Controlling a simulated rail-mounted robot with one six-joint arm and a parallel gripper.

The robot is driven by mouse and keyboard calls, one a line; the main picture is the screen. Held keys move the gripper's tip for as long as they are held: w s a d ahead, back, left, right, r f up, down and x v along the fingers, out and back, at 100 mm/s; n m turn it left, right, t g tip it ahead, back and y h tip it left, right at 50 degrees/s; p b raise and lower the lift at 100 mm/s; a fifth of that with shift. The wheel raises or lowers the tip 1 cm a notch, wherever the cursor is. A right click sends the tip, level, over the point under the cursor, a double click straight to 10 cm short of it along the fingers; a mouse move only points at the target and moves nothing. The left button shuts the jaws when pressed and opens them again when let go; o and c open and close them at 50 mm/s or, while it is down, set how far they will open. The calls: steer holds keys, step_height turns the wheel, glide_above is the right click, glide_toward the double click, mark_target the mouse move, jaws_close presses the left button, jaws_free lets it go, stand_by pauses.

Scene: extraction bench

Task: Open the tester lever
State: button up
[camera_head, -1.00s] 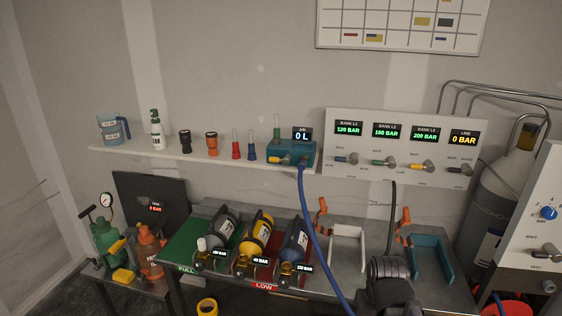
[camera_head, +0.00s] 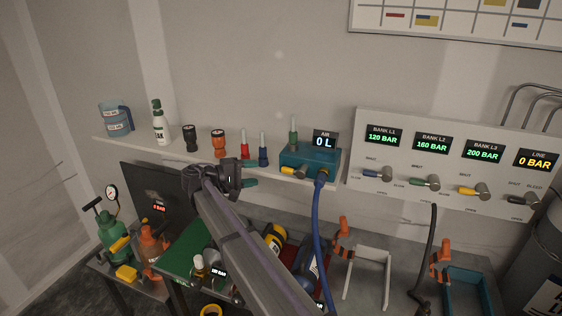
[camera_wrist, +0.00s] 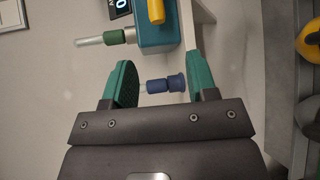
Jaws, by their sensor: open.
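The tester is a teal box (camera_head: 310,163) on the wall shelf, with a display reading AIR 0 L (camera_head: 324,139). Its yellow lever (camera_head: 292,171) sticks out at the front left, and a blue hose plugs into its right side. In the wrist view the teal box (camera_wrist: 158,36) and yellow lever (camera_wrist: 157,10) are at the top, partly cut off. My gripper (camera_head: 248,175) is in front of the shelf, left of the tester and apart from the lever. In the wrist view its green fingers (camera_wrist: 160,80) are open, with a blue tube (camera_wrist: 163,85) showing between them.
The blue tube (camera_head: 263,154), a red tube (camera_head: 245,151) and an orange piece (camera_head: 218,142) stand on the shelf left of the tester. The blue hose (camera_head: 319,220) hangs right of my arm. A valve panel (camera_head: 440,200) is at the right; gas cylinders lie below my arm.

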mark_target(283, 171)
steer(key=x, duration=0.3)
steer(key=s+b+x, duration=0.1)
steer(key=x, duration=0.2)
steer(key=d+x, duration=0.1)
steer(key=x, duration=0.3)
steer(key=shift+s+a+r, duration=0.1)
steer(key=shift+s+r, duration=0.1)
steer(key=shift+s, duration=0.1)
steer(key=shift+c, duration=0.3)
